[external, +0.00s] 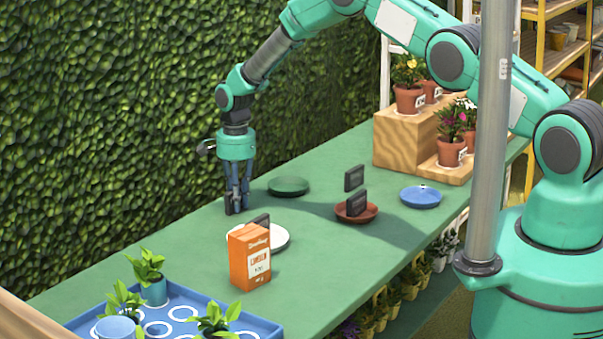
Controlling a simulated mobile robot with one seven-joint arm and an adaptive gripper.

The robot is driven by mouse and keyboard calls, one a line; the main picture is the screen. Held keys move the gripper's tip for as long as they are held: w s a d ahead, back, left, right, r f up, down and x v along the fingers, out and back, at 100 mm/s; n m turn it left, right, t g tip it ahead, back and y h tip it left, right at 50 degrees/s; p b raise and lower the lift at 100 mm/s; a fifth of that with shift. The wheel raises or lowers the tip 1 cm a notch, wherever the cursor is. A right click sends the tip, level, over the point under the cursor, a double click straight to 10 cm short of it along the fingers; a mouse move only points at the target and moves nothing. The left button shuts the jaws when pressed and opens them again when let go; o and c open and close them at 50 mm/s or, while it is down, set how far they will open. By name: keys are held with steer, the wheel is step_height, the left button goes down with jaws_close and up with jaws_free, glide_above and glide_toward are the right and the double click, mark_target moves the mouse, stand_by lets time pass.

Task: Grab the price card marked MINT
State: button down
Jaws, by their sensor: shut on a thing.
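My gripper (237,200) is low over the far left side of the green table, left of a dark green saucer (289,186). Its fingers are shut on a small dark thing, seemingly a price card (229,204), mostly hidden by the fingers. Other dark cards are in view: one card (262,220) at a white saucer (280,239), partly behind an orange box; one card (356,203) upright on a red-brown saucer (344,217); and one card (354,178) just behind and above that. No marking is readable, so I cannot tell which is MINT.
The orange box (250,258) stands in front of the white saucer. A blue tray (262,325) with seedlings is at the front left. A blue saucer (420,198) and wooden steps (402,142) with potted flowers are at the right. A leafy hedge (110,120) rises behind the table.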

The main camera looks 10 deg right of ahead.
steer(key=shift+r+p, duration=0.55)
steer(key=shift+r, duration=4.45)
